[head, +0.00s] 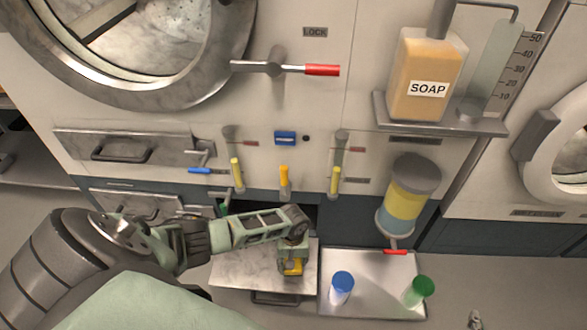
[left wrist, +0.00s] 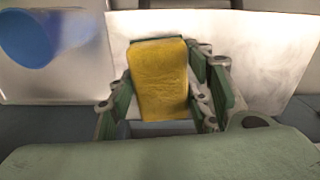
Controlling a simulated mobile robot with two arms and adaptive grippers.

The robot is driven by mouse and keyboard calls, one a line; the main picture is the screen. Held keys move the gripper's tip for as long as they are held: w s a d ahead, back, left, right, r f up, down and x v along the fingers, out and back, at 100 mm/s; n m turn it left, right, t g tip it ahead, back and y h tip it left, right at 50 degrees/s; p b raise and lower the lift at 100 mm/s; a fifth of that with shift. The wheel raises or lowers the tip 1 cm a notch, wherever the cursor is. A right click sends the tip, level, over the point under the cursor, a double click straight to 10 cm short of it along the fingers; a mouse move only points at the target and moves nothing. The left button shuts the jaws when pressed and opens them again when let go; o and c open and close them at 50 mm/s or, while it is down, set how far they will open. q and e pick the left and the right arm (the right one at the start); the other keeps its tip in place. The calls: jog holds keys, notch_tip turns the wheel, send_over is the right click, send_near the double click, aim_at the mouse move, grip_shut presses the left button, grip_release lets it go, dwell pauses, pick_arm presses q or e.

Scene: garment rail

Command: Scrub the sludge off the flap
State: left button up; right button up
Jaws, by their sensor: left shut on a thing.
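My left gripper (head: 290,250) is shut on a yellow sponge (head: 292,267) with a green layer. The sponge also shows between the fingers in the left wrist view (left wrist: 158,80). The pale flap (head: 235,270) lies folded out at the bottom of the machine, its handle along the front edge. Faint grey smears mark its surface, also in the left wrist view (left wrist: 270,55). The sponge is over the flap's right part; I cannot tell whether it touches. The arm hides part of the flap's back edge. My right gripper is not in view.
A metal tray (head: 375,262) stands right of the flap with a blue-topped cup (head: 341,286) and a green-topped cup (head: 419,290). A yellow-and-blue dispenser (head: 407,200) with a red lever hangs above it. A soap bottle (head: 424,75) stands on a shelf. Several small levers line the front panel.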

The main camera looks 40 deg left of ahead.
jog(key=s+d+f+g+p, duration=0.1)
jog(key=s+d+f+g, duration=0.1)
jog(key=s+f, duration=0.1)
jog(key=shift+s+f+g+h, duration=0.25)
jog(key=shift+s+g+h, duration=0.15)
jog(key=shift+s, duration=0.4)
